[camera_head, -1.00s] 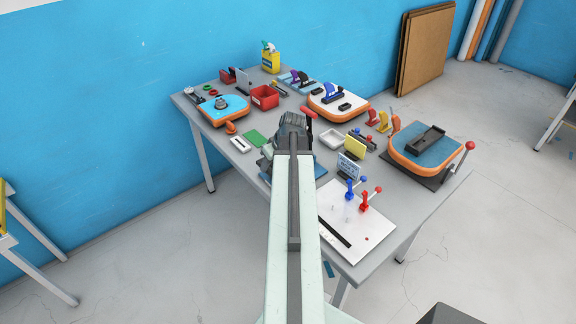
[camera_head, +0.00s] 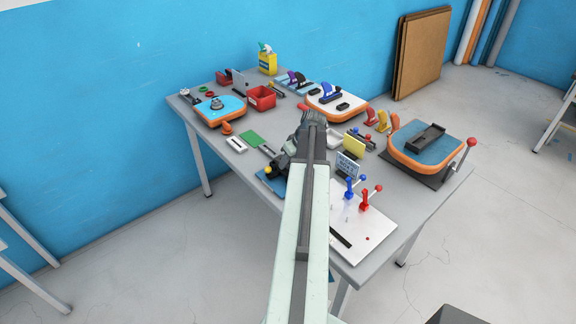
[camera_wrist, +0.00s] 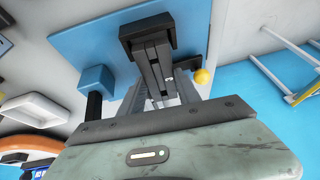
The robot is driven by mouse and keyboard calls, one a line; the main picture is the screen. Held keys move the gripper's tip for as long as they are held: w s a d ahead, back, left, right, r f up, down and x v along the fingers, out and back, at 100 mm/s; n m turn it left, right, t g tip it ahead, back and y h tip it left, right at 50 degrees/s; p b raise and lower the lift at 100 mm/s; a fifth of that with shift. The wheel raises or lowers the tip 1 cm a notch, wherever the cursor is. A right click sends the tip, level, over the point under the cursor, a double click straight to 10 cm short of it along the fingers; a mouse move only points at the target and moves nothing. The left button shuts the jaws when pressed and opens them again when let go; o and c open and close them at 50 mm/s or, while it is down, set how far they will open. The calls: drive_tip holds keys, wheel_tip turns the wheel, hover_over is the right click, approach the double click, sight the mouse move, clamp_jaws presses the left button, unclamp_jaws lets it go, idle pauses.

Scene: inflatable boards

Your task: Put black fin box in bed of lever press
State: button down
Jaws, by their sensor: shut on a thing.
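My gripper (camera_wrist: 166,92) is shut on a dark, narrow piece (camera_wrist: 154,66) that looks like the black fin box. My arm and wrist hide most of it in the head view. Beyond it in the wrist view is a blue plate (camera_wrist: 75,40) with a blue block. A yellow ball knob (camera_wrist: 202,76) is right of the fingers. These look like parts of the lever press, and the knob also shows in the head view (camera_head: 268,170), left of my wrist. I cannot tell whether the held piece touches the press bed.
An orange-edged board with a dark slotted block (camera_head: 425,137) and red-knobbed lever stands at right. A white sheet (camera_head: 365,225) with blue and red levers is at the near edge.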

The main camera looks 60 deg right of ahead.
drive_tip(key=shift+f+b, duration=0.5)
drive_tip(key=shift+b, duration=0.1)
drive_tip(key=shift+f, duration=0.1)
drive_tip(key=c, duration=0.8)
unclamp_jaws()
drive_tip(key=shift+c, duration=0.2)
drive_tip(key=shift+r+p, duration=0.3)
drive_tip(key=shift+r, duration=0.05)
drive_tip(key=p+v, duration=1.1)
drive_tip(key=v, duration=0.1)
drive_tip(key=shift+r+p, duration=0.3)
drive_tip(key=shift+r, duration=0.05)
drive_tip(key=shift+w, duration=0.1)
